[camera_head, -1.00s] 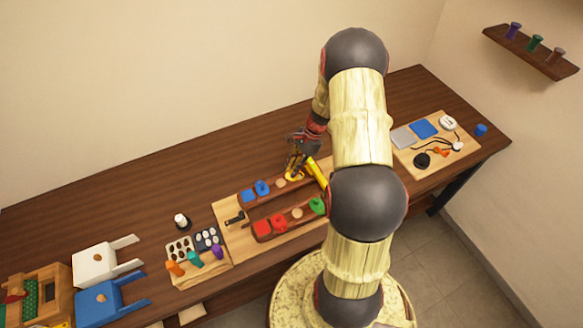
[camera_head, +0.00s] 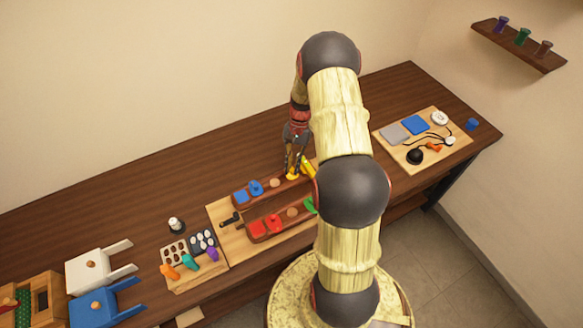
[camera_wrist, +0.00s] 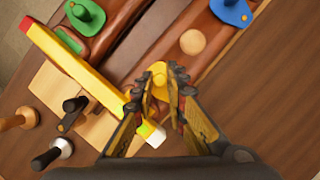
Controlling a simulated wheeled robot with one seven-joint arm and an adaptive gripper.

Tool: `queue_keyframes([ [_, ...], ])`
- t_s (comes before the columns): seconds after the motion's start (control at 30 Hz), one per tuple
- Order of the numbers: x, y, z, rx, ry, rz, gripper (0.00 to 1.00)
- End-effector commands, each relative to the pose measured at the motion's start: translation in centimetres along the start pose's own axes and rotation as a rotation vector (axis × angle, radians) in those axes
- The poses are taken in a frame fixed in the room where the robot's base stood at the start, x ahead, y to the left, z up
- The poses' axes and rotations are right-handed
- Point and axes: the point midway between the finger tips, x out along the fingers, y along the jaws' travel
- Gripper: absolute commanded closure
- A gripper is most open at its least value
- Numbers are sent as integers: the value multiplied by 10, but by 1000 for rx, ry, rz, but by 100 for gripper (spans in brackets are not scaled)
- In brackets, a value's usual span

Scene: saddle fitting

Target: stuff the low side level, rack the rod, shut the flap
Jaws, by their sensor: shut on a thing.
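My gripper (camera_head: 293,172) is over the back wooden rail (camera_head: 270,191) on a light board. In the wrist view, my gripper (camera_wrist: 162,82) is shut on a small yellow knobbed piece (camera_wrist: 158,70), partly hidden by the fingers. A long yellow bar (camera_wrist: 85,76) with a red end, a white end and a green window lies slantwise beside the gripper; its head-view part (camera_head: 308,169) is half hidden by my arm. The back rail holds blue pieces (camera_head: 256,187) and a tan disc (camera_head: 275,183). The front rail (camera_head: 282,222) holds red pieces (camera_head: 274,222) and a green piece (camera_head: 309,205).
A tray (camera_head: 190,277) with coloured handles and pads stands left of the board. White (camera_head: 92,266) and blue (camera_head: 97,304) boxes with prongs stand further left. A panel (camera_head: 438,153) with cables lies at right; a shelf (camera_head: 520,46) is on the wall. The table's back is clear.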

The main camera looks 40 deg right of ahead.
Motion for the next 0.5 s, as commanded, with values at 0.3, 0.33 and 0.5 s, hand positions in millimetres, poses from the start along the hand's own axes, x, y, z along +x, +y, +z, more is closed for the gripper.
queue_keyframes([
  [0.3,-2,0,-2,-41,3,16,100],
  [0.33,-2,0,-2,-42,3,16,100],
  [0.5,-2,0,-2,-42,3,16,100],
])
